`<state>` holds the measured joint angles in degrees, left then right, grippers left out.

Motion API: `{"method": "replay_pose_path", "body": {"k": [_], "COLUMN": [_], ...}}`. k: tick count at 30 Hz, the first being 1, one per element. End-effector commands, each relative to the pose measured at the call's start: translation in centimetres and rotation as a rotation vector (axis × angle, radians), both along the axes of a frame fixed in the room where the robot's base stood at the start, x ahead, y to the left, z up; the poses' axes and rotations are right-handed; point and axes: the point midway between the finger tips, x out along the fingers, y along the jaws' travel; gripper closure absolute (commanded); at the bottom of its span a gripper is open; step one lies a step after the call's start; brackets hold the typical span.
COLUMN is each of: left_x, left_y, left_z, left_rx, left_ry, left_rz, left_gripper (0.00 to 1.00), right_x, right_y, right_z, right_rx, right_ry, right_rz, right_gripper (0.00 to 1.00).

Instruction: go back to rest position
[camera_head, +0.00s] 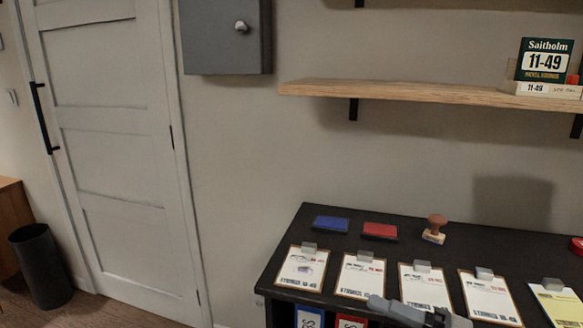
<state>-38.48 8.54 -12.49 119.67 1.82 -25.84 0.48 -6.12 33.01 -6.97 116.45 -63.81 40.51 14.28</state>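A grey and black part of my own arm (410,313) shows at the bottom edge, right of centre, in front of the dark table (262,277). It appears to be my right arm with its gripper end. The frame edge cuts it off, so I cannot make out its fingertips or whether it is open or shut. No held thing is visible there. My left gripper is not in view.
Several clipboards, one of them (303,268), line the table's front. Behind them are a blue pad (331,223), a red pad (380,231) and a wooden stamp (435,229). A wooden shelf (420,93) and grey wall cabinet (225,38) hang above. A black bin (42,267) stands by the door (115,150).

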Motion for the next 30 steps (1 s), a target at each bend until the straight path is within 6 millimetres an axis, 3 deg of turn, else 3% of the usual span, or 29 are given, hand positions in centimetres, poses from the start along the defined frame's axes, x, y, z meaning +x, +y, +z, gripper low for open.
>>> {"method": "replay_pose_path", "body": {"k": [3,5,6,10,12,15,20,30], "left_x": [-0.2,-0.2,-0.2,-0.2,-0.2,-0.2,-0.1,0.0], "left_y": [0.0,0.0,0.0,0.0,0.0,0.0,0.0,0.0], "left_z": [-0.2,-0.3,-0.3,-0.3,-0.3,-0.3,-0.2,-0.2], "left_rx": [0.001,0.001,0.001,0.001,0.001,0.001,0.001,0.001], "left_ry": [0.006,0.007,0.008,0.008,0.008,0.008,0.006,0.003], "left_rz": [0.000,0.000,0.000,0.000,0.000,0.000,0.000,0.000], "left_gripper": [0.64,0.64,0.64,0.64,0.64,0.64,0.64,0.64], "right_x": [0.5,0.3,-0.4,-4.2,-6.4,-9.0,-10.7,-10.7], "right_y": [-1.7,-3.1,-3.8,-3.8,-3.1,-2.0,-1.2,-1.2], "right_z": [-2.6,-6.0,-9.0,-16.7,-19.5,-22.0,-23.4,-23.5], "right_rx": [0.452,0.627,0.720,0.873,0.911,0.936,0.946,0.946], "right_ry": [0.309,0.516,0.666,1.058,1.219,1.385,1.493,1.496], "right_rz": [-0.300,-0.473,-0.584,-0.819,-0.891,-0.953,-0.987,-0.988], "right_gripper": [0.34,0.34,0.34,0.34,0.34,0.34,0.34,0.34]}}
